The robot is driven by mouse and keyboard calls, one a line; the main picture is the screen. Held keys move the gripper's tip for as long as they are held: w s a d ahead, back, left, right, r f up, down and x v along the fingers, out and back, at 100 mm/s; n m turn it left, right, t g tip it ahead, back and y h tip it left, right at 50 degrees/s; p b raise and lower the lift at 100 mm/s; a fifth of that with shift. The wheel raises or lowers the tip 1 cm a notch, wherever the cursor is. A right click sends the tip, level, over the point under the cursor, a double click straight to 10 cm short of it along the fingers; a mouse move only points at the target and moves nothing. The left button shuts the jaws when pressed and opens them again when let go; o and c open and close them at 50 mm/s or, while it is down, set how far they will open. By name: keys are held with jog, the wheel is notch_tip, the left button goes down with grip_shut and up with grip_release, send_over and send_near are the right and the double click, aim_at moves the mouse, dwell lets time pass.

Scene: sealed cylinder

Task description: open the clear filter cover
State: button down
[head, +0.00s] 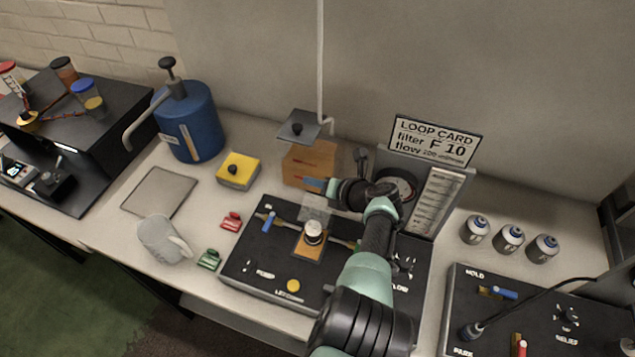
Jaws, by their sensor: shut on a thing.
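The clear filter cover (315,206) is a see-through square panel on the black panel board (252,272). It shows just behind the white-topped filter (313,231), which sits on an orange-brown base (307,252). The panel looks raised at the back of that base, but its exact tilt is hard to tell. My gripper (318,186) is at the panel's upper edge, shut on it. The fingertips are small here and the contact itself is not clear.
My arm hides part of the board's right side. A wooden box (310,163) stands close behind my gripper, with a gauge panel (437,200) to the right. A grey jug (160,238), red clip (231,222) and green clip (209,260) lie left of the board.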

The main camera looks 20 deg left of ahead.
jog(key=shift+s+f, duration=0.15)
jog(key=shift+f, duration=0.15)
jog(key=c, duration=1)
grip_release()
jog(key=o, duration=0.4)
jog(key=shift+r, duration=0.1)
jog(key=shift+d+r+p, duration=0.25)
jog(key=shift+r+p, duration=0.1)
jog(key=shift+p, duration=0.25)
jog(key=p+v, duration=0.8)
jog(key=v, duration=0.3)
jog(key=shift+d+p, duration=0.2)
jog(key=shift+p, duration=0.2)
jog(key=shift+s+f, duration=0.1)
